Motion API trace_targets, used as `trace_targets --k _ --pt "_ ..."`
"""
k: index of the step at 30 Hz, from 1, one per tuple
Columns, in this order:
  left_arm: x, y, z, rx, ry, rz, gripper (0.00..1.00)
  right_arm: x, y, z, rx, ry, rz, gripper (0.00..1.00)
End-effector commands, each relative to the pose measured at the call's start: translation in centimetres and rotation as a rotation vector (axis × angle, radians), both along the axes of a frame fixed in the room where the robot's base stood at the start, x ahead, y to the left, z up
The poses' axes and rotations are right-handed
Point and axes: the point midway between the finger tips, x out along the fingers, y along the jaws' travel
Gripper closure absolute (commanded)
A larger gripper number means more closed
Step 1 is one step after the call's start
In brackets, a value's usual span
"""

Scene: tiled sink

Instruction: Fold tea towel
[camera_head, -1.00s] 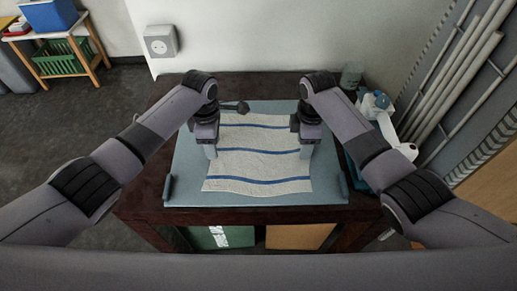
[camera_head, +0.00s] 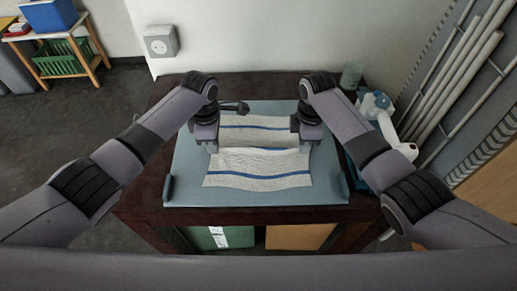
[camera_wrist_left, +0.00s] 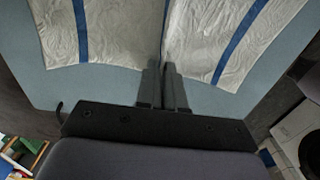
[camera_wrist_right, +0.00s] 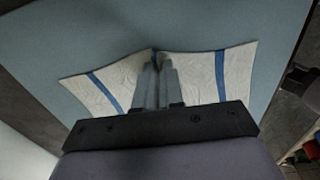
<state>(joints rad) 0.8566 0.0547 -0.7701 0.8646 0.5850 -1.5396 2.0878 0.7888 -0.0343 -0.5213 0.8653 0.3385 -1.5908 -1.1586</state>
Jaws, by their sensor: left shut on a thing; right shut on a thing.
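The tea towel (camera_head: 262,182), white with blue stripes, lies on a blue-grey tray (camera_head: 190,185) with its middle pinched up between my grippers. My left gripper (camera_head: 213,148) is shut on the towel's left edge, and my right gripper (camera_head: 304,146) is shut on its right edge. The left wrist view shows the closed fingers (camera_wrist_left: 165,75) at a ridge in the cloth. The right wrist view shows the other closed fingers (camera_wrist_right: 157,62) at the opposite end of the ridge. The near part, with one stripe, and the far part lie flat.
A dark-handled object (camera_head: 236,106) lies at the tray's back left. A glass (camera_head: 352,76) and a blue and white bottle (camera_head: 376,104) stand at the table's right. The tray (camera_head: 333,190) is bare along its right side.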

Motion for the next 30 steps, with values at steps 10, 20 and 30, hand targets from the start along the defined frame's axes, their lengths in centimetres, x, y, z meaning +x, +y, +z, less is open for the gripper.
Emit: trace_targets --k 10,20,30 --pt "0.0 0.1 0.2 0.001 0.001 0.001 1.0 -0.1 -0.1 0.1 -0.001 0.002 -0.001 1.0" --pt "0.0 0.1 2.3 0.001 0.001 0.001 1.0 0.0 -0.1 2.3 -0.001 0.001 -0.001 1.0" --pt "0.0 0.0 4.4 0.001 0.0 0.0 1.0 0.0 0.0 4.4 -0.001 0.001 0.0 1.0"
